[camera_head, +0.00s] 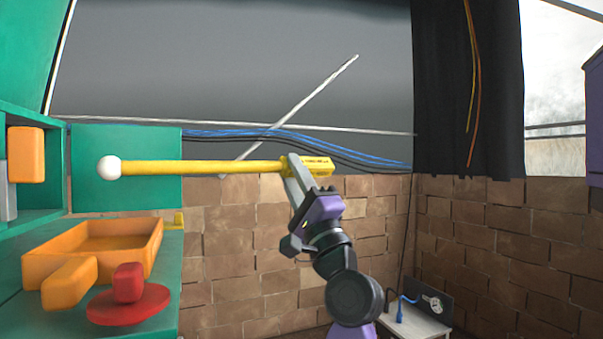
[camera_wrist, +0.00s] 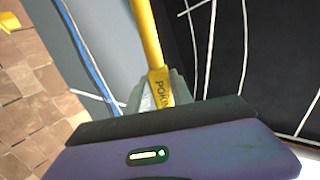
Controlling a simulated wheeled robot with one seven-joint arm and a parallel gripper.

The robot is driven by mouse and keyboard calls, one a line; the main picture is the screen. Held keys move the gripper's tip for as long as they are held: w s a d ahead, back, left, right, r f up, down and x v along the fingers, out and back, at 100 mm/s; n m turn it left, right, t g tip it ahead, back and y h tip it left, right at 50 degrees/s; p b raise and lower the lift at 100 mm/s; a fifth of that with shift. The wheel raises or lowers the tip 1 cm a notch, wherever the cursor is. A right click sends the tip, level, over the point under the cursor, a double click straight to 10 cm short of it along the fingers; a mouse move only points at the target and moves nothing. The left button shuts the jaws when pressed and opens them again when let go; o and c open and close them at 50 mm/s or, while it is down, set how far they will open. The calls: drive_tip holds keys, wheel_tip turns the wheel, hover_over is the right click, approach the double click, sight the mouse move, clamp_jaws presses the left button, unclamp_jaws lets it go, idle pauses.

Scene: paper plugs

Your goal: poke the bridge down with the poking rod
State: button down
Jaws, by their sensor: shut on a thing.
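My gripper (camera_head: 298,170) is shut on the yellow handle end of the poking rod (camera_head: 210,167). The rod is held level in the air, pointing left, and its white ball tip (camera_head: 109,167) is in front of a teal panel, close to the teal cabinet's opening. In the wrist view the rod (camera_wrist: 147,35) runs up from between the fingers, with part of its lettering showing. I cannot tell for certain which thing is the bridge; a tall orange block (camera_head: 26,154) stands in the cabinet, left of the ball tip and apart from it.
An orange tray (camera_head: 140,252) sits on the teal counter (camera_head: 165,290) below the rod. An orange block (camera_head: 70,284) and a red disc with a knob (camera_head: 128,302) are in front of it. A small white table (camera_head: 425,325) stands low at right. A brick wall (camera_head: 240,255) lies behind.

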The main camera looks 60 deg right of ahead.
sight(192, 175)
drive_tip(key=shift+w+a+p, duration=0.25)
drive_tip(key=shift+w+a, duration=1)
drive_tip(key=shift+a, duration=0.6)
drive_tip(key=shift+w+a+p, duration=0.25)
drive_tip(key=shift+w+a, duration=0.95)
drive_tip(key=shift+a, duration=0.65)
drive_tip(key=shift+w+a+p, duration=0.25)
drive_tip(key=shift+w+a, duration=1)
drive_tip(key=shift+a, duration=0.6)
drive_tip(key=shift+w+a, duration=0.1)
drive_tip(key=shift+a, duration=0.05)
drive_tip(key=shift+w+a, duration=0.3)
drive_tip(key=shift+a, duration=0.4)
drive_tip(key=shift+w+a, duration=0.35)
drive_tip(key=shift+a, duration=0.35)
drive_tip(key=shift+w+a, duration=0.3)
drive_tip(key=shift+a, duration=0.4)
drive_tip(key=shift+d, duration=0.1)
drive_tip(key=shift+s+d, duration=0.35)
drive_tip(key=shift+d, duration=0.35)
drive_tip(key=shift+s+d, duration=0.3)
drive_tip(key=shift+d, duration=0.4)
drive_tip(key=shift+s+d, duration=0.35)
drive_tip(key=shift+d, duration=0.35)
drive_tip(key=shift+w+a, duration=0.3)
drive_tip(key=shift+a, duration=0.45)
drive_tip(key=shift+w+a, duration=0.35)
drive_tip(key=shift+a, duration=0.35)
drive_tip(key=shift+w+a, duration=0.3)
drive_tip(key=shift+a, duration=0.45)
